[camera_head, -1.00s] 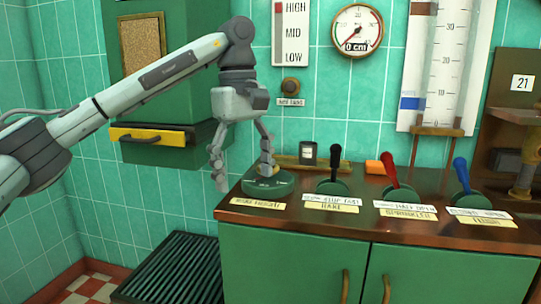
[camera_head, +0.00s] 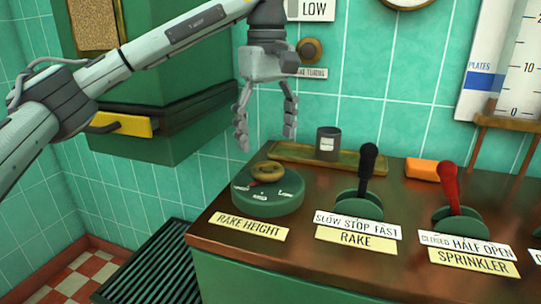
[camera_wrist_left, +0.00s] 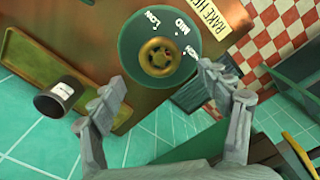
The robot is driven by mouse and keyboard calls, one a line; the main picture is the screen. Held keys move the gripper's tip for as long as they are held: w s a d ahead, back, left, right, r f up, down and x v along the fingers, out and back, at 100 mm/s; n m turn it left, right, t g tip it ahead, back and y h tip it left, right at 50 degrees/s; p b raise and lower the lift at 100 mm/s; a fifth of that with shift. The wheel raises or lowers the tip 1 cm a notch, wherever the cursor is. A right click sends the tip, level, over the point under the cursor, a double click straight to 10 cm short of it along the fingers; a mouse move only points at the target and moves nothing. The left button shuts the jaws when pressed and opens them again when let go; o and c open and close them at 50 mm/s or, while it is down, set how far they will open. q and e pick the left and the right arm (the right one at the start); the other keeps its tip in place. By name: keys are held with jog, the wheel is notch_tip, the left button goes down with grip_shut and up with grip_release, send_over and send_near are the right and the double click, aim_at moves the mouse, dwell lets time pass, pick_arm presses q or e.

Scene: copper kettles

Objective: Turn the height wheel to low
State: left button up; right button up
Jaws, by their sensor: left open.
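The rake height wheel is a brass ring knob (camera_head: 267,171) on a round green base (camera_head: 267,197) at the counter's left end. White labels sit on the base, with a small red mark near the knob's front left. In the left wrist view the brass knob (camera_wrist_left: 160,57) shows from above, with LOW and MID readable on the green base (camera_wrist_left: 133,45). A yellow RAKE HEIGHT plate (camera_head: 240,226) lies in front. My left gripper (camera_head: 265,138) is open and empty, fingers down, above and behind the knob, apart from it. My right gripper is out of view.
A black rake lever (camera_head: 367,165) and a red sprinkler lever (camera_head: 449,185) stand to the right. A dark cup (camera_head: 328,143) stands behind the wheel on a brass tray (camera_head: 290,155). An orange block (camera_head: 421,169) lies farther right. A green cabinet (camera_head: 155,70) hangs on the left wall.

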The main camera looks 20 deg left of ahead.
aim_at(267, 167)
pick_arm(q)
jog(key=shift+f, duration=2.8)
jog(key=c, duration=1.2)
